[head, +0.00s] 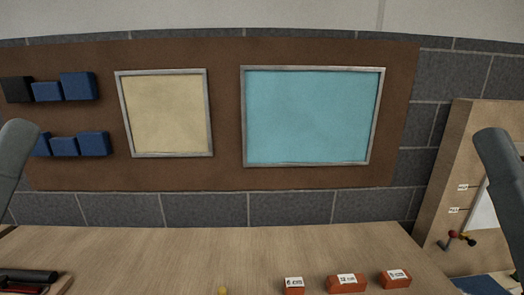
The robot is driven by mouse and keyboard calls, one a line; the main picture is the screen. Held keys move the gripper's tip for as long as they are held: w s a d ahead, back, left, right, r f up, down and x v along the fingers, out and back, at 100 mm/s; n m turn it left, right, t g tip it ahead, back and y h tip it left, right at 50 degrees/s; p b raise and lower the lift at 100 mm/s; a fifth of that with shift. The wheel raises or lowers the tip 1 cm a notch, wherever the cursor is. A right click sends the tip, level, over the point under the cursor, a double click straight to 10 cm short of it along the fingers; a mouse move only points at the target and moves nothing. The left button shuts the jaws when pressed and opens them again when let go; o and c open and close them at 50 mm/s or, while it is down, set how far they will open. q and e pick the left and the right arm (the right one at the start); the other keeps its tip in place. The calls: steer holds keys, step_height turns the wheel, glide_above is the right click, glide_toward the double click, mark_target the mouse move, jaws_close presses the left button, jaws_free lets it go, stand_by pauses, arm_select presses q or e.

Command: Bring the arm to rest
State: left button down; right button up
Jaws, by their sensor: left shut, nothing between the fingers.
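The grey end of my left arm (14,160) stands at the left edge of the head view, in front of the wall and above the workbench. My left gripper is shut and empty, and its fingertips cannot be made out clearly. A grey part of my right arm (503,170) stands at the right edge, in front of the wooden cabinet. Its gripper fingers are out of the picture. Both arms are apart at the sides, and neither is seen touching anything.
The wooden workbench (200,250) is clear across its back. Dark tools (28,276) lie at bottom left. A wooden cabinet (460,130) stands right. Blue bins (78,87) hang left.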

arm_select(q)
step_height(320, 180, up, 38)
steer(key=a+m+y+p, duration=0.15)
steer(key=m+p, duration=0.25)
steer(key=p, duration=3.4)
step_height(320, 180, down, 37)
steer(key=b, duration=3.6)
steer(key=shift+w+y, duration=0.15)
steer(key=shift+y, duration=0.3)
